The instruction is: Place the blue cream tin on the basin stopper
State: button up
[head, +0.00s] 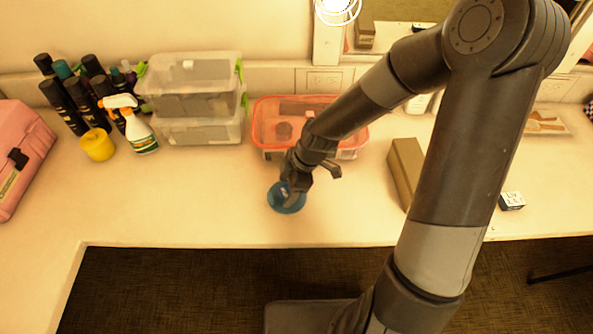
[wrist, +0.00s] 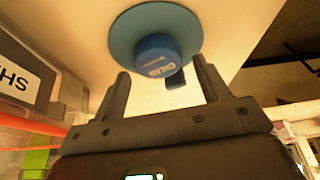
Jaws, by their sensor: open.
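The basin stopper is a flat, round blue disc (head: 292,208) on the counter, below my gripper (head: 309,181) in the head view. The blue cream tin (wrist: 157,57), a short cylinder with pale lettering, shows in the wrist view against the stopper's disc (wrist: 124,32); it appears to rest on it, roughly central. My gripper (wrist: 162,70) is open, its two fingers apart on either side of the tin's near end in the picture. I cannot tell whether a finger touches the tin. In the head view my gripper hides much of the tin.
A red-rimmed clear box (head: 262,130) stands just behind my gripper. Stacked clear boxes (head: 195,100), a spray bottle (head: 140,132) and a yellow jar (head: 97,145) stand left. A brown box (head: 404,172) is right. The counter left of the stopper is clear; its front edge is close.

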jog(key=v, duration=1.1)
jog(key=s+d+r+m+t+h, duration=0.2)
jog(key=s+d+r+m, duration=0.4)
jog(key=r+m, duration=0.3)
jog(key=s+d+r+m+t+h, duration=0.2)
jog(key=s+d+r+m+t, duration=0.2)
jog(key=s+d+r+m, duration=0.2)
notch_tip(320, 180, up, 4)
jog(key=s+m, duration=0.2)
jog(key=m, duration=0.2)
jog(key=shift+s+d+h, duration=0.25)
jog(key=shift+s+h, duration=0.05)
jog(key=shift+s, duration=0.05)
